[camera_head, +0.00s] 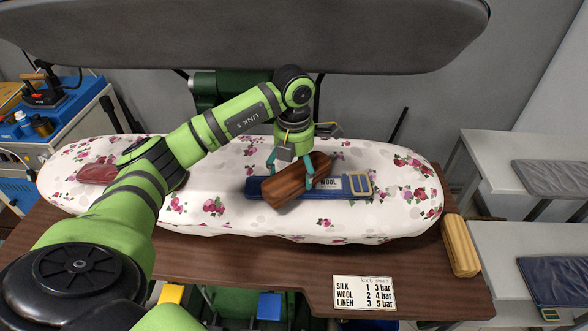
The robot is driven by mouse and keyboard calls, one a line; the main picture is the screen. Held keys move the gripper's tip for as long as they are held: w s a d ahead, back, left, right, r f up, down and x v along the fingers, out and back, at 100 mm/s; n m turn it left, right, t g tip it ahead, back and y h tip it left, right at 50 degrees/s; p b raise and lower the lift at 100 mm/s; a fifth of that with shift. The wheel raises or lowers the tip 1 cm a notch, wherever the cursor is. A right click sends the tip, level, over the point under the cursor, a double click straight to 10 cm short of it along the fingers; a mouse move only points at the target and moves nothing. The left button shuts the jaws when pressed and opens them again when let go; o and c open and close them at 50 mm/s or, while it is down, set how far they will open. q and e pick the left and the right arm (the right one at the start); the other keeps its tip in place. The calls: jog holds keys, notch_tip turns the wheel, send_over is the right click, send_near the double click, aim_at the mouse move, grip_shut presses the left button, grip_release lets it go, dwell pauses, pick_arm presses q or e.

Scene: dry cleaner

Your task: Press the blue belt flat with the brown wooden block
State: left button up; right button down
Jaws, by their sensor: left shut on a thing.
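The blue belt (254,188) lies across the flowered pressing board (215,178). It has a yellowish buckle (359,185) at its right end and a pale tag reading WOOL (329,183). The brown wooden block (297,183) sits tilted across the middle of the belt and hides part of it. My left gripper (290,167) comes down from above, with its teal fingers shut on the block. I cannot tell whether the block is pressing on the belt or just above it. My right gripper is not in view.
A dark red item (97,173) lies at the board's left end. A light wooden block (461,246) and a settings card (365,293) lie on the brown table (225,262). The large grey upper press plate (250,35) hangs above. Grey side tables stand at right.

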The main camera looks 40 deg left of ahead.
pick_arm(q)
jog(key=shift+s+f, duration=0.1)
jog(key=shift+f, duration=0.05)
jog(key=shift+r+p, duration=0.65)
jog(key=shift+r, duration=0.2)
jog(key=shift+r+p, duration=1.8)
jog(key=shift+r, duration=1)
jog(key=shift+f, duration=0.1)
